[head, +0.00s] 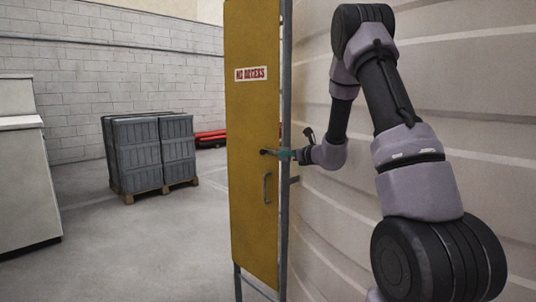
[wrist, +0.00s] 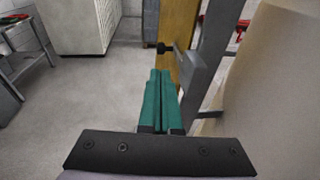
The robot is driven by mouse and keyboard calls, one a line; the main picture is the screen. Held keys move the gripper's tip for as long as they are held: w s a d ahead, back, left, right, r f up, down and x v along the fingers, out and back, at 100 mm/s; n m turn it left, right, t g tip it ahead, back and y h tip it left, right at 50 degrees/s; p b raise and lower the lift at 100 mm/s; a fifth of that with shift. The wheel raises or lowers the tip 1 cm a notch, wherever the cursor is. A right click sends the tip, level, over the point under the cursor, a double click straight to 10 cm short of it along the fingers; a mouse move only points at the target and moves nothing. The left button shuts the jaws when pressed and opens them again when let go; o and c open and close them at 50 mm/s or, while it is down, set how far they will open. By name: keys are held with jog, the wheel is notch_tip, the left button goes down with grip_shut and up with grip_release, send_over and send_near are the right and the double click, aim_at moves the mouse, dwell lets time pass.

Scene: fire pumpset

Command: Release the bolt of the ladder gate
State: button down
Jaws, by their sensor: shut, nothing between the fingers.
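The ladder gate (head: 252,110) is a tall yellow panel with a "NO ACCESS" sign, standing in a grey metal frame; its edge also shows in the wrist view (wrist: 178,28). A small dark bolt knob (head: 265,152) sticks out near the gate's right edge. In the wrist view the black bolt knob (wrist: 163,48) stands just beyond my fingertips, with its stem running right to the grey post. My gripper (head: 281,153) is at the gate's right edge, level with the bolt. Its green fingers (wrist: 160,73) are shut together and empty. Whether they touch the bolt I cannot tell.
A grey D-shaped handle (head: 267,188) sits on the gate below the bolt. The grey post (wrist: 203,65) is close on the right of my fingers. A curved pale wall (head: 330,230) lies to the right. Grey crates on a pallet (head: 150,155) stand at left, with open floor around.

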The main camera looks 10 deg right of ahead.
aim_at(263, 152)
jog(key=x, duration=1.1)
jog(key=shift+w+a+f, duration=0.1)
jog(key=shift+w, duration=0.05)
jog(key=shift+w+a, duration=0.15)
jog(key=x, duration=0.4)
jog(key=shift+w+a+r, duration=0.1)
jog(key=shift+a+r, duration=0.3)
jog(key=shift+r, duration=0.1)
